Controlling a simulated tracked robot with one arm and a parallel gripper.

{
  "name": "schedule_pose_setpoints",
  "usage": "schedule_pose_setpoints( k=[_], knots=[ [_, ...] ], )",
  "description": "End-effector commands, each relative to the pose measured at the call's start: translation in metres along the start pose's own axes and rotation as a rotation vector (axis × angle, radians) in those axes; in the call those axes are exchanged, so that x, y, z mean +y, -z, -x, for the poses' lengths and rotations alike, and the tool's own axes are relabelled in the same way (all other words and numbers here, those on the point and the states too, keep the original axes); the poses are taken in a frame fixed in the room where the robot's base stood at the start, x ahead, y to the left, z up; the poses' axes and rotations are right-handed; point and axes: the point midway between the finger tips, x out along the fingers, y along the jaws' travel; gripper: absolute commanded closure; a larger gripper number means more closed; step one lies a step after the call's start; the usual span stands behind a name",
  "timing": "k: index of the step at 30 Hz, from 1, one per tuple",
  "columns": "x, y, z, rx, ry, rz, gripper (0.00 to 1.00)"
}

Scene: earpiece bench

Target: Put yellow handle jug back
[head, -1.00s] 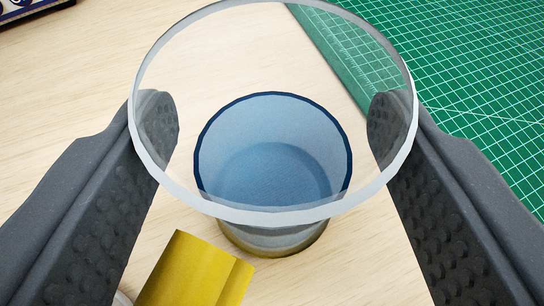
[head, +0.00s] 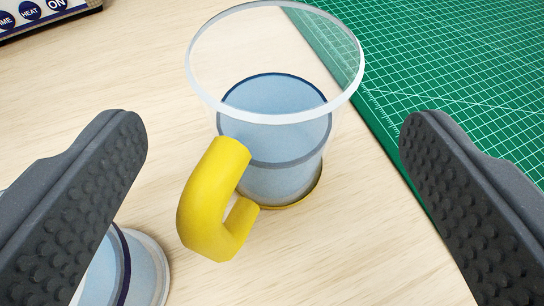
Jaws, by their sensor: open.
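The yellow handle jug (head: 275,150) stands upright on the wooden table, a clear cup with blue liquid inside. Its yellow handle (head: 212,205) points to the front left. My gripper (head: 262,135) is open, with one dark ridged finger on each side of the picture. The jug is in view between the fingers, with clear gaps on both sides, and neither finger touches it. The jug's base shows a yellow rim on the table.
A second clear vessel with bluish contents (head: 148,270) is partly hidden behind the left finger. A green cutting mat (head: 460,70) lies at the right. A device with labelled buttons (head: 40,12) is at the top left. Bare wood (head: 110,75) lies between.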

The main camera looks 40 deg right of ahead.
Motion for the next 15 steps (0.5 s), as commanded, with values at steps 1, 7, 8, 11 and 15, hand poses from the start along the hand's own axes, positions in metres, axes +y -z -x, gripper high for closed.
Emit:
schedule_pose_setpoints(
  k=[1, 7, 8, 11, 15],
  knots=[
    [0.0, 0.0, 0.01, 0.0, 0.002, 0.002, 0.2],
    [-0.001, 0.001, 0.043, 0.002, 0.003, 0.001, 0.2],
    [0.0, 0.001, 0.047, 0.001, 0.002, 0.001, 0.2],
    [-0.001, 0.0, 0.06, 0.0, 0.002, 0.002, 0.2],
    [0.0, 0.001, 0.071, 0.001, 0.001, 0.0, 0.2]
  ],
)
